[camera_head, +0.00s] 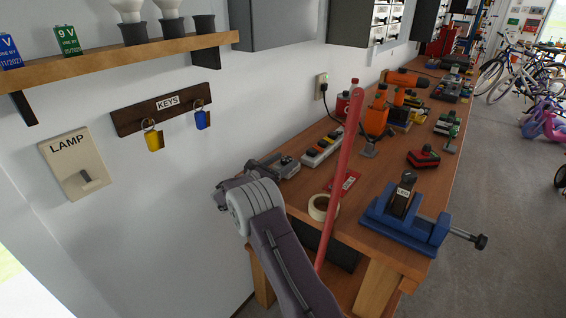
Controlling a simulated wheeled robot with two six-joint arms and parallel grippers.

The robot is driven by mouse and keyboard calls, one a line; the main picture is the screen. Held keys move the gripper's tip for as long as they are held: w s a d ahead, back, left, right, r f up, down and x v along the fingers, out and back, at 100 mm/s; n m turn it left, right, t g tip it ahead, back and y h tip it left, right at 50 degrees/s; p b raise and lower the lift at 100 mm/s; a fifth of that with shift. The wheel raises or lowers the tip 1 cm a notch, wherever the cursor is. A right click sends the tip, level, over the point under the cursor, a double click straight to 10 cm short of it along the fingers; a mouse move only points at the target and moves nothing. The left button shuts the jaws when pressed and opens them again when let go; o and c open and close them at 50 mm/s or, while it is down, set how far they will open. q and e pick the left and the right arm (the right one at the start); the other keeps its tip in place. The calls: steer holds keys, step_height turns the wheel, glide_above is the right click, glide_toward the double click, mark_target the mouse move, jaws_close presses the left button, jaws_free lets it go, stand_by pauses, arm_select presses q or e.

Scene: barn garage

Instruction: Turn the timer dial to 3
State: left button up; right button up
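I cannot make out a timer or a numbered dial in the head view. My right arm comes up from the bottom centre and bends at a grey joint. My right gripper (275,166) is beyond that joint, over the near left end of the workbench (396,166). It is small and partly hidden by my arm, so whether its fingers are open or shut is unclear. My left gripper is not in view.
A long red rod (341,180) stands slanted before the bench. A blue vise (404,225), tape roll (322,207) and power strip (322,149) are on it. A lamp switch (73,164) and key rack (165,108) are on the wall. Bikes (515,66) stand at the back right.

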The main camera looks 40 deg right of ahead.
jaws_close()
steer(key=shift+f, duration=0.1)
steer(key=shift+s+f+n+t+y+b, duration=0.15)
steer(key=shift+n+t+y+b, duration=0.25)
steer(key=shift+n+t+b, duration=0.65)
steer(key=n+t+y+b, duration=0.1)
steer(key=t+b, duration=0.1)
steer(key=n+t+y+b, duration=0.1)
steer(key=t+b, duration=0.1)
steer(key=b, duration=0.1)
steer(key=n+t+y+b, duration=0.1)
steer(key=n+t+b, duration=0.1)
steer(key=b, duration=0.1)
steer(key=shift+s+d+f+t+y, duration=0.15)
steer(key=shift+s+d+t+y, duration=0.1)
steer(key=shift+s+y, duration=0.15)
steer(key=shift+r+n+t+y+b, duration=0.3)
steer(key=shift+n+t+y+b, duration=0.35)
steer(key=shift+b, duration=0.4)
steer(key=shift+o, duration=1.2)
jaws_free()
steer(key=shift+r, duration=0.1)
